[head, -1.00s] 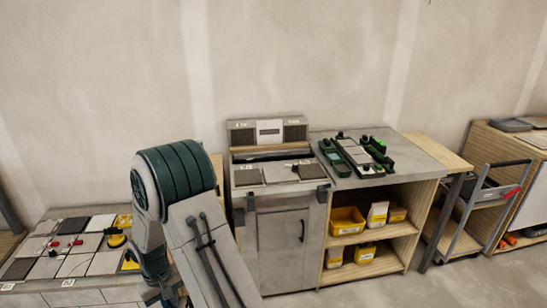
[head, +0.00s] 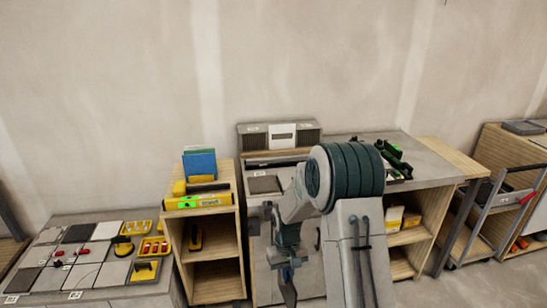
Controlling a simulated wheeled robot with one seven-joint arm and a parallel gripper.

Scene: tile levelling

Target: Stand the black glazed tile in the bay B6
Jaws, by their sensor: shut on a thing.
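My gripper (head: 288,254) hangs pointing down in front of the grey cabinet, small in the head view. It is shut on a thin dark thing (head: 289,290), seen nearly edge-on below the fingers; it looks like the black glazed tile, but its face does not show. The thing is clear of the worktops. Dark tiles (head: 79,233) also lie on the tiled bench at left. No label reading B6 can be made out, so I cannot tell which place is that bay.
The tiled bench (head: 115,293) at left holds yellow trays (head: 152,247). A wooden shelf unit (head: 215,270) carries a yellow-green level (head: 198,201) and a blue item (head: 200,164). A dark grey tile (head: 265,184) lies on the cabinet top. My arm hides part of the right worktop (head: 430,160).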

